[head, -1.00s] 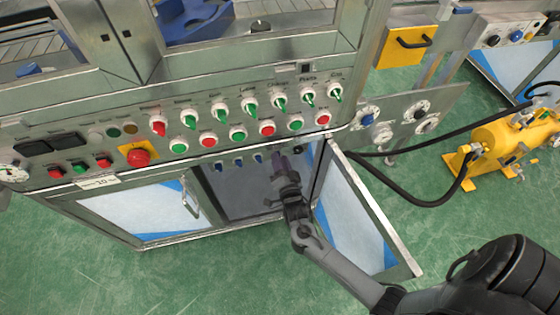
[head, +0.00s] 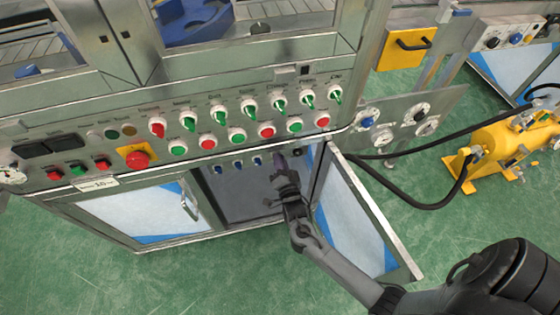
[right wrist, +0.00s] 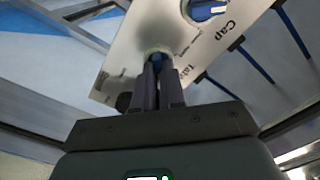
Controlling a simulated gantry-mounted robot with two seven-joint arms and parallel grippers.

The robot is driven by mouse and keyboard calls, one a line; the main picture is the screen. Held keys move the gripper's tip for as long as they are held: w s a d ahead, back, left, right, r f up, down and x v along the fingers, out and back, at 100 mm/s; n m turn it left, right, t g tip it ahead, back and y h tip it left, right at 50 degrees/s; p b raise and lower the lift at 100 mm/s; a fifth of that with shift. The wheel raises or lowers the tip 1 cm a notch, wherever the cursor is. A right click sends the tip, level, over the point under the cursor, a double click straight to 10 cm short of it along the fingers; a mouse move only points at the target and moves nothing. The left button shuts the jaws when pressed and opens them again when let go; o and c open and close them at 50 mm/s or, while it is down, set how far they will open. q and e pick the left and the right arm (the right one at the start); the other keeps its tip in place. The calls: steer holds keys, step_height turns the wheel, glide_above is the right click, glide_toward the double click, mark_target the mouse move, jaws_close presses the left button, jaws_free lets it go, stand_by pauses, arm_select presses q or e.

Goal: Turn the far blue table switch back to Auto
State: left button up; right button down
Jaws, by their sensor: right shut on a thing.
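In the right wrist view, a small blue switch knob (right wrist: 158,58) sits on a metal panel beside a partly covered "Tabl..." label. My right gripper (right wrist: 158,76) is closed around this knob, hiding much of it, and I cannot read its exact setting. Another blue switch (right wrist: 205,10), next to the "Cap" label, is at the top edge. In the head view my right gripper (head: 280,161) reaches under the console front, at the opened cabinet. Blue switches (head: 238,165) show in a row to its left; the gripped one is hidden there. My left gripper is not in view.
The open cabinet door (head: 358,220) stands just right of my right arm. Red and green buttons and rotary switches (head: 248,108) line the console above. A yellow tank (head: 500,145) with a black hose (head: 425,203) is at the right.

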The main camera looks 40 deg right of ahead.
steer(key=shift+w+a+n+p, duration=0.15)
steer(key=shift+n+p, duration=1.65)
steer(key=shift+n, duration=1.2)
steer(key=shift+a+n+p, duration=0.15)
steer(key=shift+n+p, duration=1.7)
steer(key=shift+n, duration=1.15)
steer(key=shift+w+a+n+p, duration=0.15)
steer(key=shift+n+p, duration=1.65)
steer(key=shift+n, duration=1.2)
steer(key=shift+s, duration=0.1)
steer(key=c, duration=1.2)
jaws_free()
